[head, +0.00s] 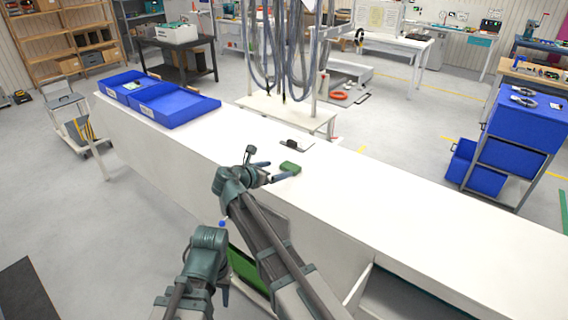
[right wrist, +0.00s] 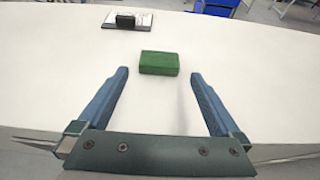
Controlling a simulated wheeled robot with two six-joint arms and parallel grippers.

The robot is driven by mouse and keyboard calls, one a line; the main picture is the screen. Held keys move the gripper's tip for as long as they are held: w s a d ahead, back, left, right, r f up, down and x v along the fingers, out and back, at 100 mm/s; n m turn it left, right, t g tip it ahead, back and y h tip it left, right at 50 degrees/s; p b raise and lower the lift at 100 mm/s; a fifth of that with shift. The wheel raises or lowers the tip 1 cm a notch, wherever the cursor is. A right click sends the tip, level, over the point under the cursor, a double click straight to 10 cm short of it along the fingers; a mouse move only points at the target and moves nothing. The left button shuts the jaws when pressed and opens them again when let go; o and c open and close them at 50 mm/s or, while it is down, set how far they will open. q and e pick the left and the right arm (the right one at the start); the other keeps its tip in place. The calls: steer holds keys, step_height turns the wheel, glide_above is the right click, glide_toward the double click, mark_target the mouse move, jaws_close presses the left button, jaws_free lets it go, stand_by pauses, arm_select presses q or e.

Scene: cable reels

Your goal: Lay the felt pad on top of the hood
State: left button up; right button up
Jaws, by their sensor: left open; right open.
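A green block (head: 290,168), which looks like the felt pad, lies flat on the long white bench. It also shows in the right wrist view (right wrist: 159,63), just beyond my fingertips and centred between them. My right gripper (head: 272,170) is open and empty, low over the bench near the block; its blue fingers also show in the right wrist view (right wrist: 160,76). My left gripper (head: 223,258) is in front of the bench's near edge, away from the block, and holds nothing that I see. I cannot make out anything that is surely the hood.
A thin plate with a black block (right wrist: 126,21) lies beyond the green block; it shows in the head view (head: 292,143). Blue bins (head: 172,103) stand at the bench's far left end. The white bench top (head: 420,205) is clear to the right. Grey hoses hang behind.

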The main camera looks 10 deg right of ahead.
arm_select(q)
steer(key=shift+r+p, duration=0.6)
steer(key=shift+r, duration=0.3)
arm_select(e)
steer(key=shift+v, duration=2.25)
